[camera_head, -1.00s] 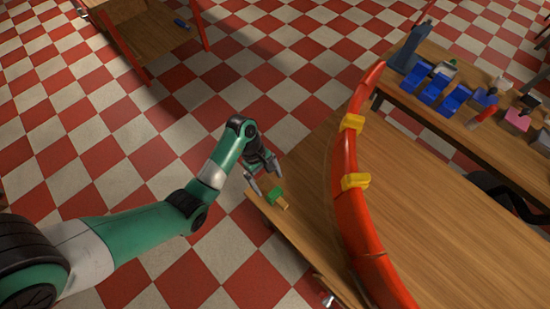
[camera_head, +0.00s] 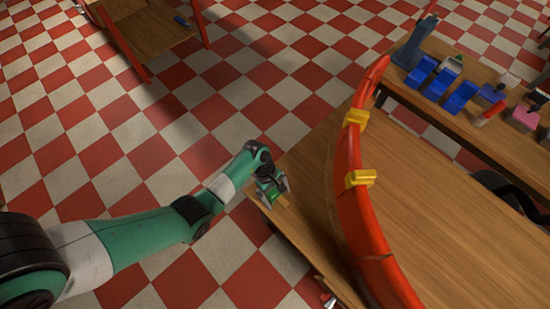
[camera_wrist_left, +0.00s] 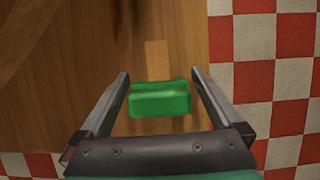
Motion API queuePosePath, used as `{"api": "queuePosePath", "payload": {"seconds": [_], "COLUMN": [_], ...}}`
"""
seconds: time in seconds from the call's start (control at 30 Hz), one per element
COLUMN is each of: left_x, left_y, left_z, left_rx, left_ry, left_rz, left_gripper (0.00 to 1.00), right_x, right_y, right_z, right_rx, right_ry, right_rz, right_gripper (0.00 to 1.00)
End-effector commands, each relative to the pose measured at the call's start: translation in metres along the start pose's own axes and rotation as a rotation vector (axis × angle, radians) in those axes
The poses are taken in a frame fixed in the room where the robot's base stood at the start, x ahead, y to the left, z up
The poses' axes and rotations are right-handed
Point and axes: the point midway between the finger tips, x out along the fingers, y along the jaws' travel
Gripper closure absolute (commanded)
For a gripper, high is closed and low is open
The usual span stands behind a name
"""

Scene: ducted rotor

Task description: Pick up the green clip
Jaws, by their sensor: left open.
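The green clip (camera_wrist_left: 160,98) lies near the corner of the wooden table, between the two open fingers of my left gripper (camera_wrist_left: 162,85) in the left wrist view. There is a gap on each side of it, so the fingers do not touch it. In the head view my left gripper (camera_head: 275,190) is over the table corner and partly hides the clip (camera_head: 273,196). A small light wooden piece (camera_wrist_left: 157,58) shows just beyond the clip. My right gripper does not show.
A curved red duct piece (camera_head: 352,200) with two yellow clips (camera_head: 360,178) stands on the table (camera_head: 450,220) to the right. A second table behind holds blue bins (camera_head: 460,96) and other small items. Checkered floor lies beyond the table edge.

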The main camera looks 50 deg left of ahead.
Motion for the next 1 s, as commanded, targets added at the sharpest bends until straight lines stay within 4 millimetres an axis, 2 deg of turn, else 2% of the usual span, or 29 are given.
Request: {"api": "queuePosePath", "payload": {"seconds": [0.13, 0.5, 0.57, 0.83, 1.0], "left_x": [-0.001, -0.001, -0.001, -0.003, -0.017], "left_y": [0.0, 0.0, 0.0, 0.0, 0.001], "left_z": [0.0, 0.0, 0.0, 0.001, 0.007], "left_rx": [0.0, 0.0, 0.0, 0.0, 0.002], "left_ry": [0.0, 0.0, 0.0, 0.0, -0.001], "left_rz": [0.0, 0.001, 0.001, 0.001, 0.003], "left_gripper": [0.02, 0.68, 0.78, 0.78, 0.78], "right_x": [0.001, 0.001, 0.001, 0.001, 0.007], "right_y": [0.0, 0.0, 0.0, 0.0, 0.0], "right_z": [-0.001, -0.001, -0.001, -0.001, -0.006], "right_rx": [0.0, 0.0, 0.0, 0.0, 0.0], "right_ry": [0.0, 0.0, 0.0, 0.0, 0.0], "right_rz": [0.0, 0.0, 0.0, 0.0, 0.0], "right_gripper": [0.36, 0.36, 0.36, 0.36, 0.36]}}
